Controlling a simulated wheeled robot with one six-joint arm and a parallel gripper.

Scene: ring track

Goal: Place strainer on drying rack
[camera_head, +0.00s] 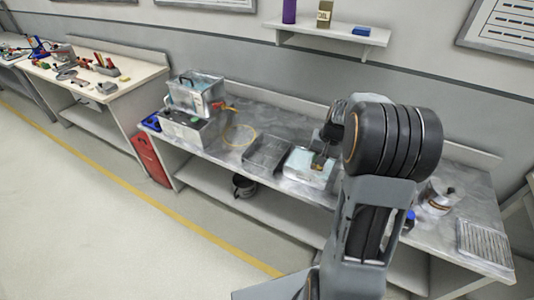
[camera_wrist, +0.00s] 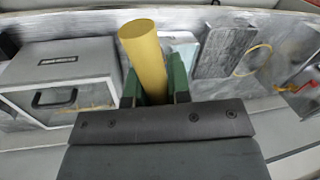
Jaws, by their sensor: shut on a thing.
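My gripper (camera_wrist: 155,78), with green fingers, is shut on a yellow rod-like handle (camera_wrist: 142,48). In the head view my gripper (camera_head: 321,158) is over a pale blue-white tray (camera_head: 301,172) on the grey counter. A slatted metal rack (camera_head: 485,242) lies flat at the counter's right end. A dark grey rectangular tray (camera_head: 265,154) sits left of the pale tray. A thin yellow hoop (camera_head: 239,135) lies farther left.
A metal pot (camera_head: 438,196) is near the slatted rack. A wall shelf (camera_head: 330,31) holds several items. A box with a black handle (camera_wrist: 55,98) is close by in the wrist view. My arm hides the counter's middle.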

